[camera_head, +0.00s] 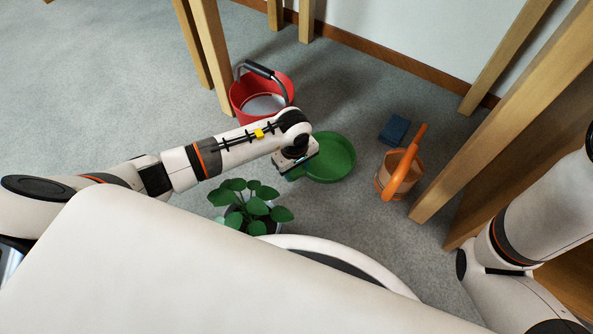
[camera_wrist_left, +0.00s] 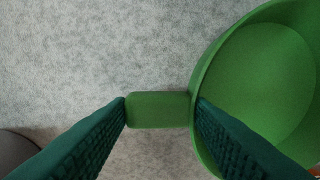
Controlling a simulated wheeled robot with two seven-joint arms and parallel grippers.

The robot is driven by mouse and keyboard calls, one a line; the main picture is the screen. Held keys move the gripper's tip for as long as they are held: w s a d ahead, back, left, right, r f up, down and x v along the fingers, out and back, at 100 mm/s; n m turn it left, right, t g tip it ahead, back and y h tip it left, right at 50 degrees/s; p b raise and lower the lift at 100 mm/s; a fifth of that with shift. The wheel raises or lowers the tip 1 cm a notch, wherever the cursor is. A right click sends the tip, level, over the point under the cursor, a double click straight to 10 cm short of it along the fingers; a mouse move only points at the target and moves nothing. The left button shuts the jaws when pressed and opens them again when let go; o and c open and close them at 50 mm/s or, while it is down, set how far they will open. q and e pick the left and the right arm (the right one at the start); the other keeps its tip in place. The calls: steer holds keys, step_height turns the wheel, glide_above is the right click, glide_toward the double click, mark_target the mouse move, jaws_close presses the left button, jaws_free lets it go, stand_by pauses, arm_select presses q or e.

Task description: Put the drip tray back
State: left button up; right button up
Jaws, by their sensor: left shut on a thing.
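The green round drip tray (camera_head: 332,157) is a shallow dish with a short tab handle. My left gripper (camera_head: 291,174) is shut on the tray at its tab side. In the left wrist view, the tab of the tray (camera_wrist_left: 160,109) lies between the two dark green fingers, and the dish wall is at the right finger. I cannot tell whether the tray touches the floor. A leafy green plant (camera_head: 250,205) stands left of and nearer than the tray; its pot is mostly hidden by leaves and my own body. My right arm shows at the right edge; its gripper is out of view.
A red bucket (camera_head: 245,98) with a dark-gripped handle stands behind my left forearm. An orange-handled container (camera_head: 392,181) and a blue block (camera_head: 395,129) are right of the tray. Wooden posts (camera_head: 475,140) stand right and at the back. Grey floor (camera_head: 100,80) is clear at left.

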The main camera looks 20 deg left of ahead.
arm_select(q)
steer(key=shift+r, duration=0.1)
steer(key=o, duration=1.2)
steer(key=shift+o, duration=0.2)
